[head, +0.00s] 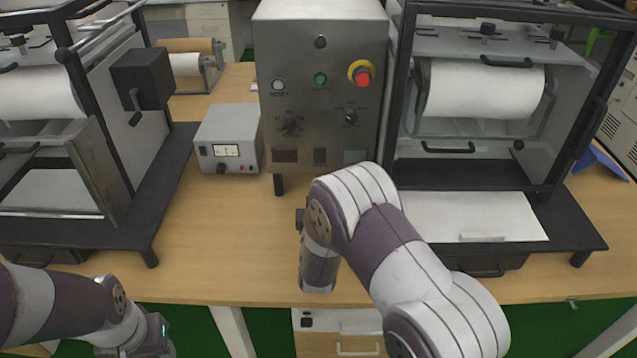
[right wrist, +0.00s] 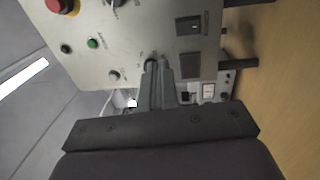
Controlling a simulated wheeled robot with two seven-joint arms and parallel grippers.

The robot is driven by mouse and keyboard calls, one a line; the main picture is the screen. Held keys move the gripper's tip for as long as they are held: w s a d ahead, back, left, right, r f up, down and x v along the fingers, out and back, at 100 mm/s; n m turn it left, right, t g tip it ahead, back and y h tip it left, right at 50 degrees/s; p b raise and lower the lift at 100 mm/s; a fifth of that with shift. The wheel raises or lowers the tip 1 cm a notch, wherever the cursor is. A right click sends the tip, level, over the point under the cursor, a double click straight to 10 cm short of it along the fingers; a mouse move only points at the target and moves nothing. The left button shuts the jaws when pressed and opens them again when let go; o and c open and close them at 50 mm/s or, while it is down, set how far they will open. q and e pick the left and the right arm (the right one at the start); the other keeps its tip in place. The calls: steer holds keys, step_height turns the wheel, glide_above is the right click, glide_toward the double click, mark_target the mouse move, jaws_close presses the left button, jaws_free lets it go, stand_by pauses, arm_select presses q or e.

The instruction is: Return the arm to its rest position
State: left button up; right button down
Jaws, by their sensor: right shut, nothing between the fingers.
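My right arm (head: 400,250) reaches in from the lower right of the head view, bent over the table in front of the grey control box (head: 320,65). Its fingers are hidden behind the arm there. In the right wrist view my right gripper (right wrist: 158,66) is shut and empty. Its fingertips show against the lower part of the control box panel (right wrist: 145,35); I cannot tell whether they touch it. My left arm (head: 70,300) lies low at the lower left of the head view, over the front table edge. Its gripper fingers are out of view.
A small meter box (head: 228,138) stands left of the control box. Black-framed roller machines stand at left (head: 125,190) and right (head: 590,235). The control box has a red emergency button (head: 362,76) and a green button (head: 320,79).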

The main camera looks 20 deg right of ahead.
steer(key=shift+w+f, duration=0.1)
stand_by(0.3)
